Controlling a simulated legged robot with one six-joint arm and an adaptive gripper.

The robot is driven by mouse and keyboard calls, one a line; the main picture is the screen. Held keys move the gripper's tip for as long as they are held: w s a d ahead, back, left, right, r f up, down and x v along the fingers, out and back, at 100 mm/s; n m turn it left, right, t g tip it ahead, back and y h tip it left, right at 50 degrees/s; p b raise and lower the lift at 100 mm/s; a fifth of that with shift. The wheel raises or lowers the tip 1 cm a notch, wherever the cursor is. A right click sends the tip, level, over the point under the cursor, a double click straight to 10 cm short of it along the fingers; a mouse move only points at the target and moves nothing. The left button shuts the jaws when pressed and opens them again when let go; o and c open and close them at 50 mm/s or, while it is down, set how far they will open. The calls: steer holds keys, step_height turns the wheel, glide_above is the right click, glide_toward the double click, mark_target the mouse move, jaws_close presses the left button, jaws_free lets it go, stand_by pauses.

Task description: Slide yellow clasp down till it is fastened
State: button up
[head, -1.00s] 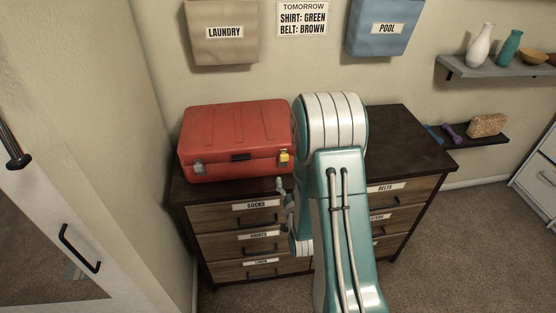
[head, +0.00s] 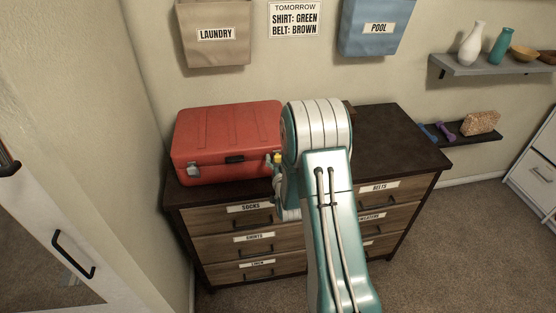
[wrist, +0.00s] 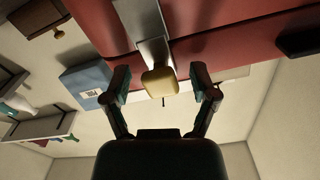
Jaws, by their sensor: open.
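The red suitcase (head: 228,130) lies closed on the dark dresser top. The yellow clasp (head: 277,158) is at the right end of its front side, partly hidden by my arm. In the wrist view the yellow clasp (wrist: 160,82) sits at the end of a grey metal strip (wrist: 152,32) on the red suitcase side (wrist: 215,45). My gripper (wrist: 163,82) is open, with one finger on each side of the yellow clasp and visible gaps to both. In the head view my gripper is mostly hidden behind my arm beside the suitcase's front right corner.
A second, grey latch (head: 198,169) is on the suitcase's front left. The dresser (head: 400,140) has bare top to the right of my arm. Laundry (head: 215,50) and pool (head: 378,42) bags hang on the wall behind. A shelf with vases (head: 490,66) is at right.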

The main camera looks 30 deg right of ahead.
jaws_close()
steer(key=shift+f, duration=0.1)
steer(key=shift+a+f, duration=0.1)
steer(key=shift+f, duration=0.4)
jaws_free()
steer(key=v, duration=1.2)
